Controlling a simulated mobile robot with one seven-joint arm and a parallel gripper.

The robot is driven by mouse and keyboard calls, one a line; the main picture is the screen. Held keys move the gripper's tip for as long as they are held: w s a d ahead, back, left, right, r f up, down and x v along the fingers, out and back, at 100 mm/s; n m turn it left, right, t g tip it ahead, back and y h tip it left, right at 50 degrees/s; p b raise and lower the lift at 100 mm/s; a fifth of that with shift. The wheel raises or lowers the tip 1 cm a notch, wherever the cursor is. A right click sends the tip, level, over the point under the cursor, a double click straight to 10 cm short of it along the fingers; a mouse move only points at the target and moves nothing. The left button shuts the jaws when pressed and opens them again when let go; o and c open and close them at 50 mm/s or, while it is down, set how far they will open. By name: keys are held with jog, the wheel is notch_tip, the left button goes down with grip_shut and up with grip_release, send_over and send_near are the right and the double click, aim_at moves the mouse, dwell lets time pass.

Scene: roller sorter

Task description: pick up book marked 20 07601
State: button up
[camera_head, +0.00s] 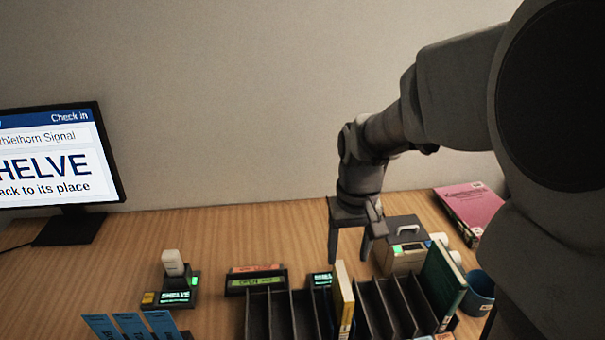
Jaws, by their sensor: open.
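My gripper (349,254) points down with its two fingers apart and nothing between them. It is above the table, behind the dark slotted rack in the picture. A cream and yellow book (344,298) stands upright in the middle of the rack (283,315). A dark green book (443,285) stands in the rack's right end, leaning a little. A pink book (470,207) lies flat at the back right. The spine labels are too small to read, so I cannot tell which book is marked 20 07601.
A monitor (60,160) stands at the left, reading "SHELVE". A small scanner stand (175,285), a green display (255,281), blue cards (131,325) and a grey handled box (405,250) are around the rack. A blue mug (480,293) is at right.

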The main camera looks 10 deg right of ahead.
aim_at(344, 283)
jog(key=f, duration=0.4)
jog(key=f+b, duration=0.1)
jog(key=f, duration=0.3)
jog(key=w+f+b, duration=0.1)
jog(key=f, duration=0.3)
jog(key=shift+w+d+f, duration=0.1)
jog(key=shift+d+f, duration=0.05)
jog(key=shift+f, duration=0.2)
jog(key=shift+w+d+f+b, duration=0.1)
jog(key=shift+w+f+b, duration=0.15)
jog(key=shift+f, duration=1.1)
jog(key=shift+w+f+b, duration=0.1)
jog(key=shift+f+b, duration=0.1)
jog(key=shift+f, duration=1.15)
grip_shut()
